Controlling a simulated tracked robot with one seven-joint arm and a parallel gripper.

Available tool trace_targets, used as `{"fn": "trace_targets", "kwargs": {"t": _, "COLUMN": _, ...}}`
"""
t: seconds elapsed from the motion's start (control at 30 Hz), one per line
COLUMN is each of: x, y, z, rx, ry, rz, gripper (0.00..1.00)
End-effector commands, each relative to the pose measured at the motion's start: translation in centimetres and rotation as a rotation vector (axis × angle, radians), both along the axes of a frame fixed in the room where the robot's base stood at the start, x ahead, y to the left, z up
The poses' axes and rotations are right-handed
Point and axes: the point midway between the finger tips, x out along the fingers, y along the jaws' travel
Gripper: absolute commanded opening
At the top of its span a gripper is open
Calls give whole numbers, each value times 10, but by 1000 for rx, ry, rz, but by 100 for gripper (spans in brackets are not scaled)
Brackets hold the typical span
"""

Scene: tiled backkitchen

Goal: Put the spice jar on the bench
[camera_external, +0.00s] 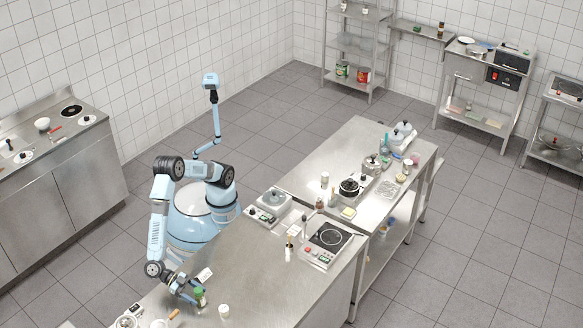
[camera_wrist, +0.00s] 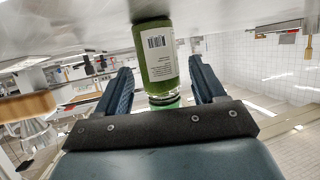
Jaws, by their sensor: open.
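The spice jar (camera_external: 200,301) has a green top and stands on the steel bench (camera_external: 262,268) near its front left part. In the wrist view the jar (camera_wrist: 155,62) shows green contents and a white label with a barcode. That view is upside down, with the bench surface (camera_wrist: 75,28) along the top and the jar's base against it. My gripper (camera_external: 190,289) is low over the bench beside the jar. Its two fingers (camera_wrist: 160,82) are open, one on each side of the jar, with gaps visible near the jar's lid end.
A white-lidded container (camera_external: 223,310) stands just right of the jar. A white scale (camera_external: 269,207), a bottle (camera_external: 289,251) and a hot plate (camera_external: 327,243) sit farther back. A wooden-coloured object (camera_external: 174,314) lies at front left. The middle of the bench is clear.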

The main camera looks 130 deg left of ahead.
Motion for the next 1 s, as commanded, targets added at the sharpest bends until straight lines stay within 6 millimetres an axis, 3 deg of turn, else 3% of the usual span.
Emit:
{"fn": "trace_targets", "kwargs": {"t": 0.6, "x": -93, "y": -25, "z": 38, "rx": 0, "ry": 1, "rz": -2, "gripper": 69}}
{"fn": "trace_targets", "kwargs": {"t": 1.0, "x": -105, "y": -27, "z": 45, "rx": 1, "ry": 2, "rz": 1, "gripper": 69}}
